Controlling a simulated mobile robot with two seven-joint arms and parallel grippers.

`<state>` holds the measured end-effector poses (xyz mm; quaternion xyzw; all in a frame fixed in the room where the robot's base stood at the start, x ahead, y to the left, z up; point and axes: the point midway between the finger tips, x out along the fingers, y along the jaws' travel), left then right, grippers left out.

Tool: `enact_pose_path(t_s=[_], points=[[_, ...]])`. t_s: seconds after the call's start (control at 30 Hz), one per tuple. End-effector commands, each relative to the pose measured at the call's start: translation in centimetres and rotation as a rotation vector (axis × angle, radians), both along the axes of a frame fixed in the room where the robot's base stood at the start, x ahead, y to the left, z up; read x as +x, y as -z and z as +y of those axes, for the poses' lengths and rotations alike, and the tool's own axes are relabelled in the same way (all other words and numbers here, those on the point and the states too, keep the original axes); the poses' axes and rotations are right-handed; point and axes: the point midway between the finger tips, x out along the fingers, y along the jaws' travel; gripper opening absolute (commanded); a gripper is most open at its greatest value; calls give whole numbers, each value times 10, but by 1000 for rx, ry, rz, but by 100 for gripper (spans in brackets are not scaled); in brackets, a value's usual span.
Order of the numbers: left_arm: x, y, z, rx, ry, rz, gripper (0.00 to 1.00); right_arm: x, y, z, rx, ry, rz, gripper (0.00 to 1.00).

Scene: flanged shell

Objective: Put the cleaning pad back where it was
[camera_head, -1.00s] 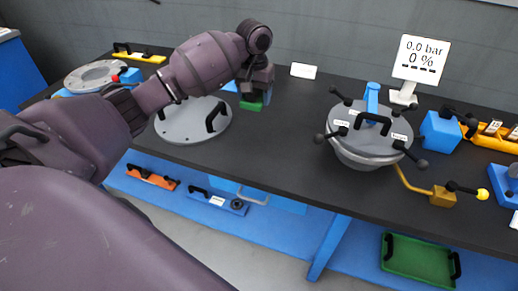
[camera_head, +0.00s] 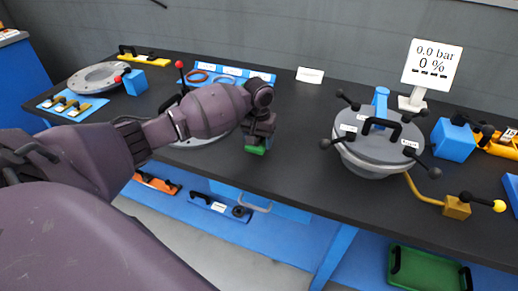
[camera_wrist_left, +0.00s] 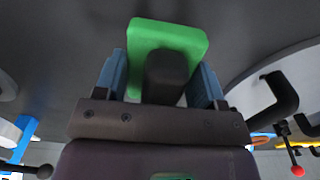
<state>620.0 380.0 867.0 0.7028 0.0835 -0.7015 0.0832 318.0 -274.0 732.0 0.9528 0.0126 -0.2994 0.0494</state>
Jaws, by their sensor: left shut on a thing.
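The cleaning pad is a green block with a dark handle. In the head view the green pad (camera_head: 255,150) shows under my left gripper (camera_head: 257,139), over the black bench between the flat grey lid and the vessel. In the left wrist view the pad (camera_wrist_left: 190,38) lies beyond the fingertips, and its dark handle (camera_wrist_left: 167,72) sits between the two blue-grey fingers of my left gripper (camera_wrist_left: 165,80). The gripper is shut on this handle. I cannot tell whether the pad touches the bench. My right gripper is not in view.
The grey lid (camera_head: 200,142) with a black handle is partly behind my left arm. A blue tray (camera_head: 235,72) with rings stands behind it. The clamped vessel (camera_head: 375,160) stands to the right. A green tray (camera_head: 428,270) lies on the lower shelf. Bench between pad and vessel is clear.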

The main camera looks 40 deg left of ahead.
Motion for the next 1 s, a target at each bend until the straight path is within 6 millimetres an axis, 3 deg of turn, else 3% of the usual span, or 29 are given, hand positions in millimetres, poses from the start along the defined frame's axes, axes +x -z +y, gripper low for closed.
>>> enact_pose_path(t_s=[0.03, 0.2, 0.63, 0.67, 0.8, 1.0], points=[[-1, 14, 0, 0, 0, 6, 41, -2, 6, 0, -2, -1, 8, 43], [-1, 38, 0, 0, -1, 6, 41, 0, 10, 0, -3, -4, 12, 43], [0, 41, 0, -1, -1, 2, 41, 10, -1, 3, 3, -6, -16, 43], [0, 41, 0, -1, -1, 2, 67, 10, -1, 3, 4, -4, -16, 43], [0, 41, 0, 0, -1, 2, 88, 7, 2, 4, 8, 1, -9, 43], [0, 41, 0, 0, -1, 2, 89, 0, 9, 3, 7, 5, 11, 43]])
